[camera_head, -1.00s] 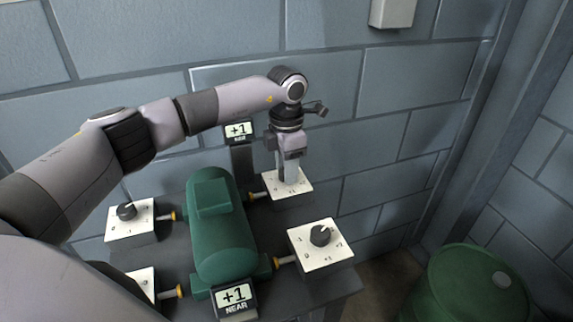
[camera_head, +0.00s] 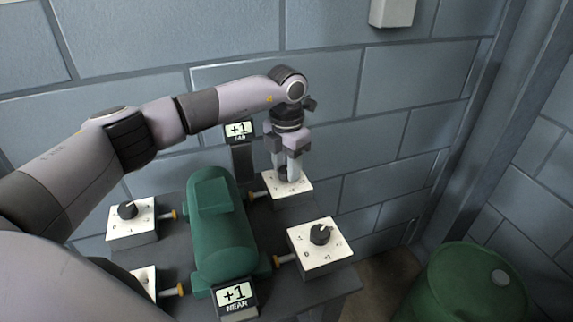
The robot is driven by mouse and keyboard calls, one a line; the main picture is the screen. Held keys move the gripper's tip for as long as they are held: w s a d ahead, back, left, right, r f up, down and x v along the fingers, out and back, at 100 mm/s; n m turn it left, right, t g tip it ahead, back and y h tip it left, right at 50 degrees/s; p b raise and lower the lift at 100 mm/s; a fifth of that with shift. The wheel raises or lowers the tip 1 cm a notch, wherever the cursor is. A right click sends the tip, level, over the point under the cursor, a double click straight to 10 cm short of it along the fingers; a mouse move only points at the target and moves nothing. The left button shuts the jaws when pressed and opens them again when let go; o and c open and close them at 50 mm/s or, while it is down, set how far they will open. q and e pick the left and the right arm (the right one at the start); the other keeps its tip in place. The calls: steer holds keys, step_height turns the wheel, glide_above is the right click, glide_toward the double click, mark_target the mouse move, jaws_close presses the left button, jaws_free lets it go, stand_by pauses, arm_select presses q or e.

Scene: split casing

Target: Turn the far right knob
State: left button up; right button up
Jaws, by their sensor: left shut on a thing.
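The far right knob box (camera_head: 297,190) is a white-topped block behind and to the right of the green casing (camera_head: 220,232). My left gripper (camera_head: 289,176) points straight down over this box and is shut on its knob, which the fingers hide. The far display (camera_head: 239,130) reads +1. The near display (camera_head: 236,293) also reads +1. My right gripper is not in view.
The near right knob (camera_head: 320,234) and the far left knob (camera_head: 127,210) sit on similar boxes. A near left box (camera_head: 146,277) is partly hidden by my arm. A green barrel (camera_head: 474,290) stands at the lower right. A block wall is close behind.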

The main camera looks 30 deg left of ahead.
mark_target(286, 170)
arm_select(q)
steer(key=shift+w+r, duration=0.1)
steer(key=o, duration=1.1)
steer(key=shift+c, duration=0.2)
steer(key=shift+r+b, duration=0.5)
steer(key=shift+r, duration=3.05)
steer(key=shift+f, duration=0.1)
